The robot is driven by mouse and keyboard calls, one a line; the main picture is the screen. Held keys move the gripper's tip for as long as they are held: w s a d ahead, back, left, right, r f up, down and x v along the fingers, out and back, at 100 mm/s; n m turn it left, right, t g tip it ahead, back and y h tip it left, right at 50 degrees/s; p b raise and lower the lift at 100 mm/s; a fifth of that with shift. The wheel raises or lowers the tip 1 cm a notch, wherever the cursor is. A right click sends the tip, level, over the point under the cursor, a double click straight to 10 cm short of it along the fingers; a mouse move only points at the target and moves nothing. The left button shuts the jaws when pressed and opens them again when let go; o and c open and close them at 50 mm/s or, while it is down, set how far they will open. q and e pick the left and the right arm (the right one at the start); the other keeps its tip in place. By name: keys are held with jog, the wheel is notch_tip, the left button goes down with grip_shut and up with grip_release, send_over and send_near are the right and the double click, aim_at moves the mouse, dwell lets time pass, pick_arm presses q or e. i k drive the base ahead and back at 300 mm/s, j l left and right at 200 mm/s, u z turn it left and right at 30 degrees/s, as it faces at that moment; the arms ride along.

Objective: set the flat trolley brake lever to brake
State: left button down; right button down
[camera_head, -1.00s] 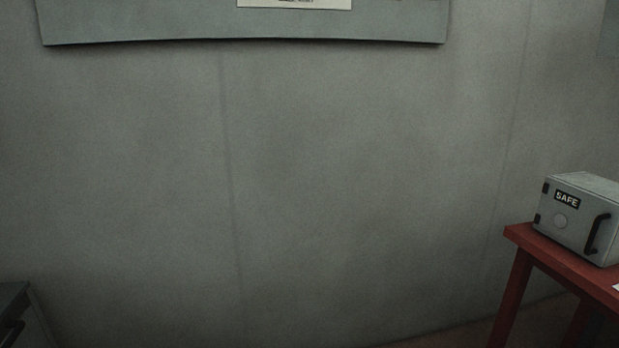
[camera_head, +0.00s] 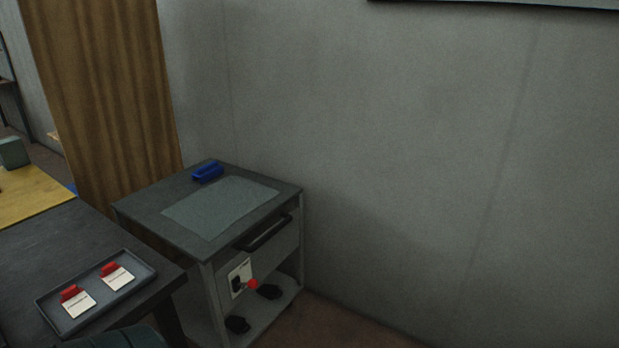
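The flat trolley (camera_head: 143,213) is a grey cart with a flat top, left of centre by the wall. On its right-hand side, below a dark bar handle (camera_head: 265,235), is a pale plate (camera_head: 246,268) with a small black lever mount. The brake lever's red knob (camera_head: 252,284) sits at the plate's lower right. The lettering on the plate is too small to read, so I cannot tell which setting the lever is at. Neither of my grippers is in view.
A lighter panel (camera_head: 220,207) and a blue object (camera_head: 207,172) lie on the trolley top. A dark table (camera_head: 50,245) with a tray (camera_head: 148,268) of two red-and-white tags stands at the near left. A brown curtain-like panel (camera_head: 105,90) hangs behind. Floor (camera_head: 345,325) shows right of the trolley.

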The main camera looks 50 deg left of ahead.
aim_at(253, 284)
jog(key=u, duration=1.85)
